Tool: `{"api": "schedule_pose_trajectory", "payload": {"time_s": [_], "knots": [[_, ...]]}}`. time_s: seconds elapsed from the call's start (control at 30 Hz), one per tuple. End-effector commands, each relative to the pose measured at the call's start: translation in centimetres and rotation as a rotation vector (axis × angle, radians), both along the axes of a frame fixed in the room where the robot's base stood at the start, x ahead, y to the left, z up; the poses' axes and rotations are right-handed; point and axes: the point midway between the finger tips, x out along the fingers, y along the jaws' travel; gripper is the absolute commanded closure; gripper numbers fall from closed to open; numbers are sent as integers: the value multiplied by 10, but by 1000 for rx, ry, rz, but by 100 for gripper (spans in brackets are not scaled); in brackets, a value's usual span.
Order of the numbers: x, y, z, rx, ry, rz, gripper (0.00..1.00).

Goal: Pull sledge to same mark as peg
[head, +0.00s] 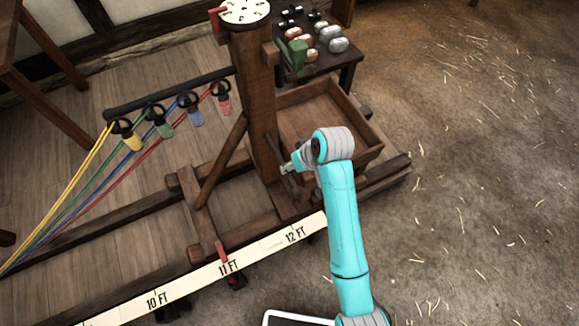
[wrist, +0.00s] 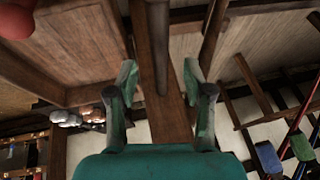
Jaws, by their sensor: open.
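The sledge (head: 262,110) is a dark wooden frame on rails, with a tall post and a tray at its back. A red pointer (head: 221,250) on its front sits at about the 11 FT mark of the white scale (head: 190,279). Dark fittings (head: 236,283) show below the scale; I cannot tell whether one is the peg. My gripper (head: 289,168) is beside the post, near a dark bar. In the wrist view my gripper (wrist: 160,80) is open, and a round bar (wrist: 159,45) shows between its fingers. I cannot tell whether they touch it.
Yellow, green, blue and red ropes (head: 72,192) run from hooks on a dark crossbar (head: 165,93) to the lower left. A small table (head: 345,62) with several metal weights stands behind the tray (head: 325,118). The straw-strewn floor (head: 490,190) at right is clear.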

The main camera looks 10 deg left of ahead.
Motion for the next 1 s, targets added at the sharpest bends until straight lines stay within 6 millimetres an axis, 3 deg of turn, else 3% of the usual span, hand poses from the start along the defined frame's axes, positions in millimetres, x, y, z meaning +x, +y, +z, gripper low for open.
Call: {"api": "schedule_pose_trajectory", "payload": {"time_s": [0.2, 0.4, 1.0], "knots": [[-7, -15, 36, 1, -2, -2, 48], [-12, -21, 52, 1, 0, -1, 48], [-13, -22, 54, -1, 1, 0, 48]]}}
